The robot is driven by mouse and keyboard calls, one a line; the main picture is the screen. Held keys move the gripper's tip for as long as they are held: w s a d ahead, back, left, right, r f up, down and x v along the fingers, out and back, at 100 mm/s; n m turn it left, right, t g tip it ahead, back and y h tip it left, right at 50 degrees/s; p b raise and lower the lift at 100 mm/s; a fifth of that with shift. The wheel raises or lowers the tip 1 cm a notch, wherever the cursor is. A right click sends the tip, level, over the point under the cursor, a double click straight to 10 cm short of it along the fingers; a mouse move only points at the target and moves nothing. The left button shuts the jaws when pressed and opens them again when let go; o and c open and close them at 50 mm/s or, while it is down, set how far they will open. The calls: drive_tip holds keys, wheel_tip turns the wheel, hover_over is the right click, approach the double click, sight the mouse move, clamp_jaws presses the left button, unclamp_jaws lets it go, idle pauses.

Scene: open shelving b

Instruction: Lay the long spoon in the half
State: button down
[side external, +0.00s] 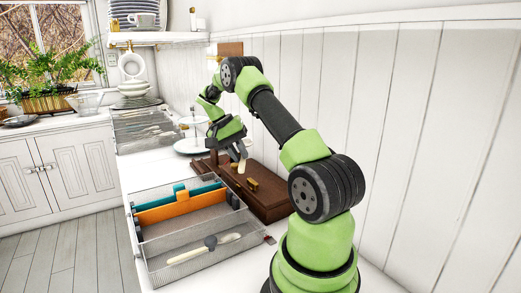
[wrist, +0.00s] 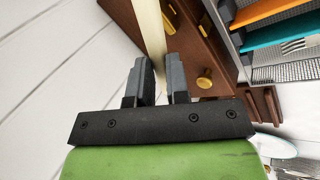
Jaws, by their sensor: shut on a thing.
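My gripper (side external: 239,150) is above the dark wooden stand, shut on a long cream-coloured piece, which I take to be the long spoon (side external: 243,163). In the wrist view the spoon (wrist: 150,30) runs from between the fingers (wrist: 159,82) out of the top of the picture; its far end is cut off. A wire mesh tray (side external: 171,247) stands on the counter in front of the stand. Orange (side external: 180,207) and teal (side external: 198,189) dividers cross it. A pale utensil (side external: 190,255) lies in its near part, with a dark knob (side external: 210,242) there.
The dark wooden stand (side external: 275,197) with brass knobs (wrist: 205,82) is beside the tray, against the white panelled wall (side external: 400,110). A second mesh tray (side external: 130,129) with utensils and a tiered plate stand (side external: 190,146) are farther back. Some white counter (side external: 143,175) is bare.

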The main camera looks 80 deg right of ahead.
drive_tip(key=w+a+f+m+t+y, duration=0.1)
drive_tip(key=w+a+m+y, duration=0.3)
drive_tip(key=w+a+m, duration=0.7)
drive_tip(key=w+a+f, duration=0.1)
drive_tip(key=w+a, duration=0.1)
drive_tip(key=a, duration=0.3)
drive_tip(key=shift+w+f+m+t+y, duration=0.25)
drive_tip(key=shift+w+m+t+y, duration=0.05)
drive_tip(key=shift+w+t, duration=0.1)
drive_tip(key=shift+f, duration=4.95)
drive_tip(key=c, duration=1)
unclamp_jaws()
drive_tip(key=shift+c, duration=0.2)
